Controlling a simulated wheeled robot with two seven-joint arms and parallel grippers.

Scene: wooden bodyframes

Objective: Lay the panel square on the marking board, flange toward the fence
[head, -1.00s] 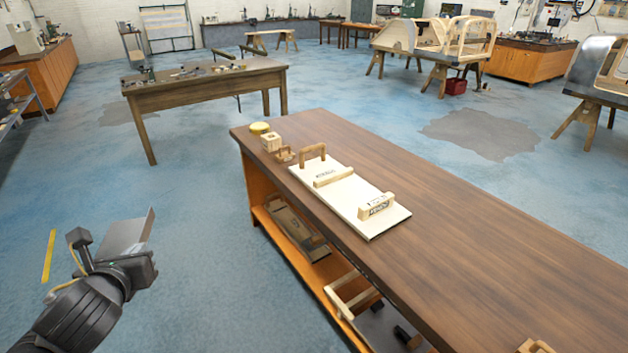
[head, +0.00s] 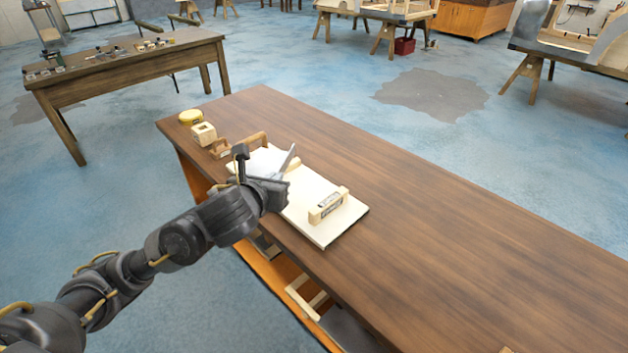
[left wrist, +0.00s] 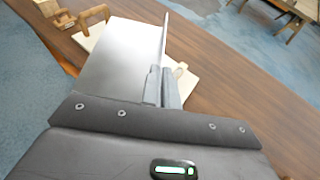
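The marking board (head: 322,232) is a white board lying on the dark wooden bench. A labelled wooden block (head: 328,205) stands on its near part. Another wooden piece farther along is mostly hidden by my gripper and the panel. My left gripper (head: 277,182) is over the far half of the board. Its fingers (left wrist: 162,88) are shut on the grey metal panel (left wrist: 120,62), which has an upstanding flange (left wrist: 164,45) on its right in the left wrist view. In the head view a grey strip of the panel (head: 288,160) shows. I cannot tell whether the panel touches the board. My right gripper is out of view.
The bench top (head: 440,220) to the right is clear. Another table (head: 130,68) stands behind.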

